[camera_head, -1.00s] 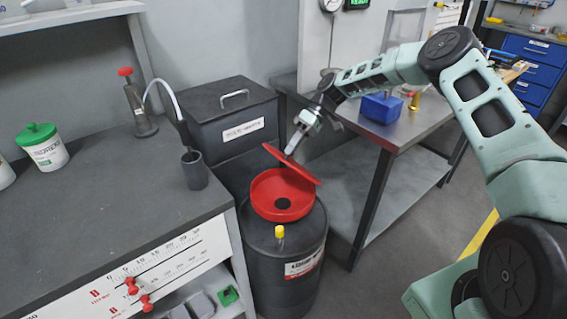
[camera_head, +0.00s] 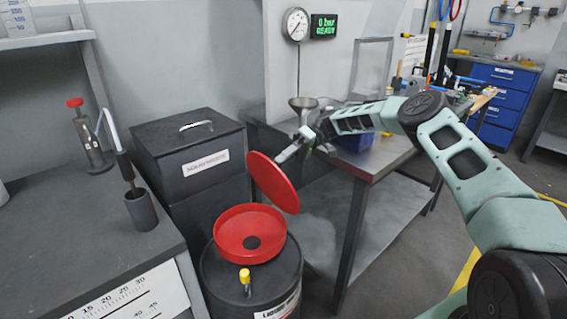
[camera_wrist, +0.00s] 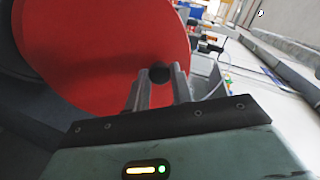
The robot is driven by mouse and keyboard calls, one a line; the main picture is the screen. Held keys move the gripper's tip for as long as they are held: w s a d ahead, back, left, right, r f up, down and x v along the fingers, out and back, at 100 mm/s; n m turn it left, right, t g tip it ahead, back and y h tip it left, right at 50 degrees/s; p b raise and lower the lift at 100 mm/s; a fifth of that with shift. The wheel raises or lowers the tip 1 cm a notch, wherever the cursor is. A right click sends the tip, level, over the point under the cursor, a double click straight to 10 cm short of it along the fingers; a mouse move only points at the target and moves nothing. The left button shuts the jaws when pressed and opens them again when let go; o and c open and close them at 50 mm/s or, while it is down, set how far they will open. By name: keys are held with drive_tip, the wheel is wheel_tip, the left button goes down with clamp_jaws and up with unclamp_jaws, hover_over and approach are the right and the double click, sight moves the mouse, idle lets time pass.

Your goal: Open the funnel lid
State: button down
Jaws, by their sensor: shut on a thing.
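The red funnel (camera_head: 228,243) sits on top of a black drum (camera_head: 222,282), with a dark hole in its middle. Its round red lid (camera_head: 272,182) stands steeply raised at the funnel's back right edge. My gripper (camera_head: 283,157) is at the lid's upper right side. In the wrist view the lid (camera_wrist: 100,50) fills the upper left, and my gripper (camera_wrist: 157,88) is shut on a small dark round knob (camera_wrist: 158,72) in front of the lid's face. Where the lid joins the funnel is not clear.
A yellow-capped fitting (camera_head: 245,277) stands on the drum's front. A black bin (camera_head: 190,150) is behind it. A workbench (camera_head: 90,235) is at left, and a metal table (camera_head: 375,165) with a blue box (camera_head: 354,142) at right.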

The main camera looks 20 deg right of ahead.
drive_tip(key=c, duration=1.2)
unclamp_jaws()
wheel_tip(320, 180, up, 10)
drive_tip(key=shift+b, duration=0.45)
